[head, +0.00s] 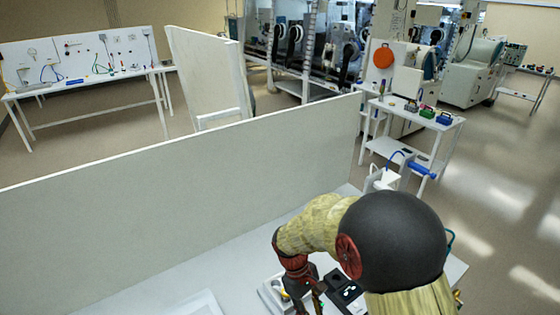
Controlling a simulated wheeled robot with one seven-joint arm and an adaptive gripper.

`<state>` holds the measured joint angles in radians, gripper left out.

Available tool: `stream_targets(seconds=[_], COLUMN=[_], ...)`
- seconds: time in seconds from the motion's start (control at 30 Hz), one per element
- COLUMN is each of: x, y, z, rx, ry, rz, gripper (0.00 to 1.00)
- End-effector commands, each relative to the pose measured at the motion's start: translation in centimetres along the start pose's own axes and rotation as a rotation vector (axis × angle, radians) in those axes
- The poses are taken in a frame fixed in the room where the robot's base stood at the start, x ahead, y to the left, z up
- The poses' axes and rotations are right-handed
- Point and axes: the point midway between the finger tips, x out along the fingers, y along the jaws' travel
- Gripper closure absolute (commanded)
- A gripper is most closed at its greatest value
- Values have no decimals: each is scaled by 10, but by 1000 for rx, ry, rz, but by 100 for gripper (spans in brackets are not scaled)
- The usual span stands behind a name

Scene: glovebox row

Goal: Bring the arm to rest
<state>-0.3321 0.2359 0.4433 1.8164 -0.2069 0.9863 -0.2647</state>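My arm, in a yellowish sleeve with a dark round joint, reaches over a pale worktop (238,262) at the lower middle right of the head view. My gripper (303,302) points down near the worktop at the bottom edge. The frame edge and the arm hide part of it, so its fingers cannot be made out clearly. A dark tray-like item (345,290) with pale round spots lies just right of the gripper. I cannot tell if the gripper touches it.
A long white partition (180,195) stands behind the worktop. A blue-handled tool (421,170) on a white stand is beyond the arm. A white cart (440,123) holds several small coloured boxes. Open floor (500,190) lies at right. A white bench (85,82) stands far left.

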Motion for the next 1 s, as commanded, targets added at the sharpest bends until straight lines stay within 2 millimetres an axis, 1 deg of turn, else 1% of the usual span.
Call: stream_targets(seconds=[0.03,0.27,0.4,0.5,0.63,0.8,1.0], x=[-7,-29,-42,-49,-52,-51,-49], y=[-2,-11,-16,-19,-24,-31,-34], z=[8,47,77,99,126,158,189], rx=[40,223,350,435,533,634,714], ry=[24,138,241,319,425,567,720], rz=[-5,-35,-52,-63,-70,-63,-23], gripper=[73,73,73,73,73,73,73])
